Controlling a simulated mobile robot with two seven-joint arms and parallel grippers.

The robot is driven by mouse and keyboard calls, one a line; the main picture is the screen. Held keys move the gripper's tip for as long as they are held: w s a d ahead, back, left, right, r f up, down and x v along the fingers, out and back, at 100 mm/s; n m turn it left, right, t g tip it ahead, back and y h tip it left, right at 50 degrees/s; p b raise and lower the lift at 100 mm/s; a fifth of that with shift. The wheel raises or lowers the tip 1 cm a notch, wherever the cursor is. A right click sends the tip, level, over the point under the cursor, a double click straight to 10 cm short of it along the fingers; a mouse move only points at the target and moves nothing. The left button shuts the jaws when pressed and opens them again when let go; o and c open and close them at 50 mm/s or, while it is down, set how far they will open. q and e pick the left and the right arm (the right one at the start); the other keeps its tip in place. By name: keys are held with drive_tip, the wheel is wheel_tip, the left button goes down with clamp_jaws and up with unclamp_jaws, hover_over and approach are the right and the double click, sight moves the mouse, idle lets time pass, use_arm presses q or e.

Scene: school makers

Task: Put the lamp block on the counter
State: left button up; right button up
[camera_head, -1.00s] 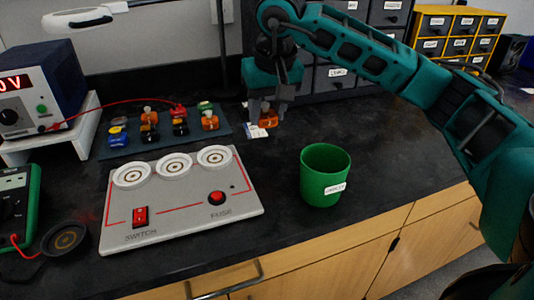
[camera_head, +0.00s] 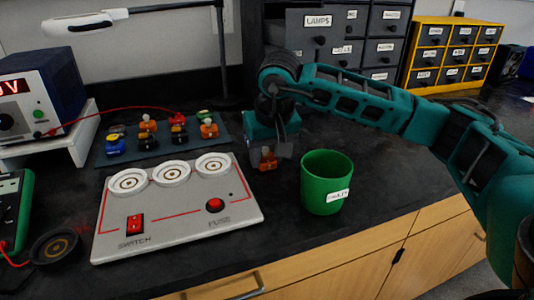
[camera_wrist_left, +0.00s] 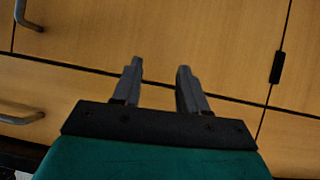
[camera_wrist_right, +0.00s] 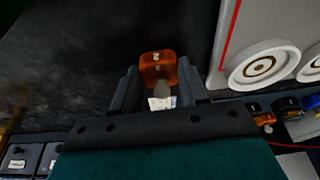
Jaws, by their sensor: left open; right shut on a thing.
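The orange lamp block (camera_head: 267,162) is between the fingers of my right gripper (camera_head: 268,151), which is shut on it. It is over the dark counter (camera_head: 285,222), between the grey switch board and the green cup. I cannot tell whether it touches the counter. In the right wrist view the orange block (camera_wrist_right: 157,66) shows at the fingertips with a pale mark on its face, and a white piece (camera_wrist_right: 162,103) shows between the fingers. My left gripper (camera_wrist_left: 160,66) is open and empty, facing the wooden cabinet fronts.
A grey board (camera_head: 180,220) with three round sockets stands left of the block. A green cup (camera_head: 325,182) stands to the right. A mat (camera_head: 220,125) with several coloured blocks lies behind. A drawer labelled LAMPS (camera_head: 318,21) is at the back. Counter in front of the block is clear.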

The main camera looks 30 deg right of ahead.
use_arm(q)
drive_tip(key=shift+f, duration=0.15)
use_arm(e)
drive_tip(key=o, duration=1)
drive_tip(key=shift+o, duration=0.2)
drive_tip(key=shift+r+p, duration=0.3)
drive_tip(key=shift+r, duration=0.2)
use_arm(q)
drive_tip(key=p, duration=0.1)
drive_tip(key=a+r+p, duration=0.1)
drive_tip(key=shift+s+a+r+y+p, duration=0.1)
drive_tip(key=shift+s+r+y+p, duration=0.15)
drive_tip(key=shift+y+p, duration=0.1)
use_arm(e)
drive_tip(key=v, duration=1.1)
drive_tip(key=shift+s, duration=0.2)
use_arm(q)
drive_tip(key=shift+f, duration=0.1)
use_arm(e)
drive_tip(key=shift+r, duration=0.1)
